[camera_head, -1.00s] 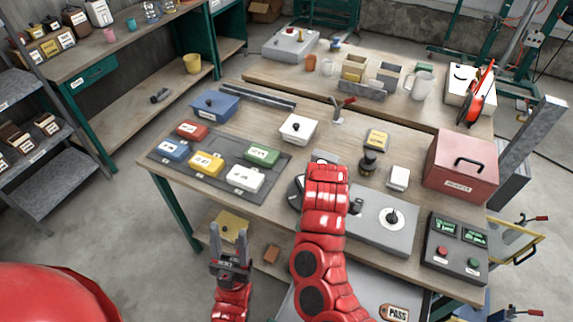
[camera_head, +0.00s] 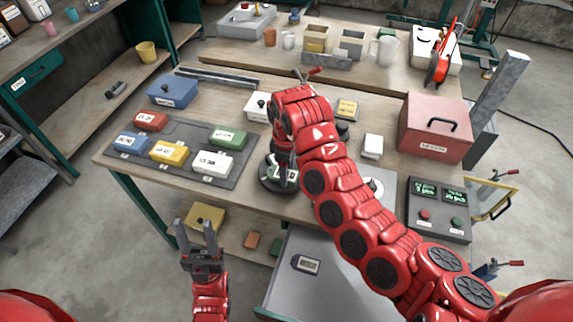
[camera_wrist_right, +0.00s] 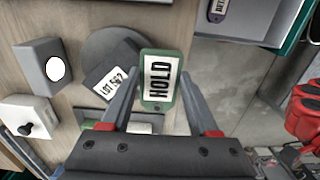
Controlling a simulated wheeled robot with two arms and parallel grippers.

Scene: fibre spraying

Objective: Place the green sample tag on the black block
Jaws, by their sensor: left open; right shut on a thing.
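The green sample tag (camera_wrist_right: 160,82), with a white label reading HOLD, is between the fingers of my right gripper (camera_wrist_right: 160,90) in the right wrist view. The black block (camera_wrist_right: 91,77) has a white label reading LOT 562 and sits at the edge of a round black disc (camera_wrist_right: 113,43). The tag is beside the block in that view; its height above it cannot be told. In the head view my right gripper (camera_head: 284,160) is over the black disc (camera_head: 266,186), largely hiding the block and tag. My left gripper (camera_head: 198,247) is open and empty, in front of the table.
A dark mat (camera_head: 190,174) with several coloured boxes lies left of the disc. A red box (camera_head: 435,128) and a control panel (camera_head: 440,208) stand at the right. An open drawer (camera_head: 290,292) below the table front holds another tag (camera_head: 306,264). A white knobbed box (camera_head: 257,106) is behind.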

